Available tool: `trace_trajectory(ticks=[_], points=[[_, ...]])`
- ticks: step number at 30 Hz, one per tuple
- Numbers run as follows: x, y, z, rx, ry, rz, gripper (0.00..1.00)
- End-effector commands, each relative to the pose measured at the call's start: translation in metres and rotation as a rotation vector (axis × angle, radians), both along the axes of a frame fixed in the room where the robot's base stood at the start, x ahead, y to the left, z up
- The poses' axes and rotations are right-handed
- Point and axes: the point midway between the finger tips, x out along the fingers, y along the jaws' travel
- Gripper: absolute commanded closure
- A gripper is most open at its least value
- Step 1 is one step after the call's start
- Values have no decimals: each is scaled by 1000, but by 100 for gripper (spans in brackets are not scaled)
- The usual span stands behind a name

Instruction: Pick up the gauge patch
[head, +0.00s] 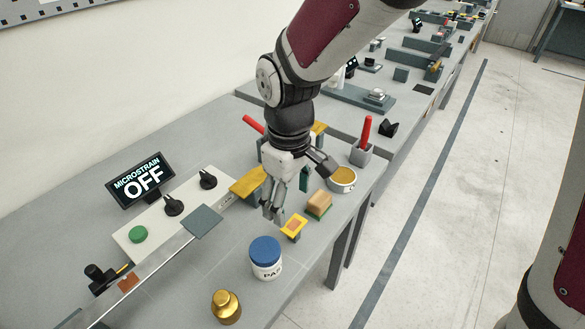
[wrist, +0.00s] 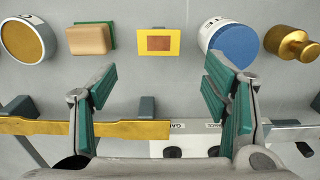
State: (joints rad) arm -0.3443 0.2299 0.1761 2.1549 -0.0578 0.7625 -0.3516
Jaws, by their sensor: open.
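The gauge patch (wrist: 159,43) is a small yellow rectangle with a copper-brown centre. In the wrist view it lies beyond my fingertips, roughly centred between them. In the head view the gauge patch (head: 294,226) sits near the front edge of the bench, on what looks like a small support. My gripper (head: 275,206) is just left of it and above the bench, pointing down. In the wrist view my gripper (wrist: 160,80) has its green-padded fingers wide apart with nothing between them.
A blue-lidded jar (head: 265,257) and a brass weight (head: 226,307) stand on one side of the patch. A tan block on a green base (head: 319,205) and a round tin (head: 342,180) stand on the other. A gold strip (wrist: 40,128) lies below my fingers.

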Motion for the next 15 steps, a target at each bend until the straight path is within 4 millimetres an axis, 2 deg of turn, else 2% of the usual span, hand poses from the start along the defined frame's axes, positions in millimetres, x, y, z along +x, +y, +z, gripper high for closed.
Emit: trace_trajectory(ticks=[7, 15], points=[[0, -1, -18, 0, 1, -1, 31], [0, -4, -54, 0, 1, -1, 31]])
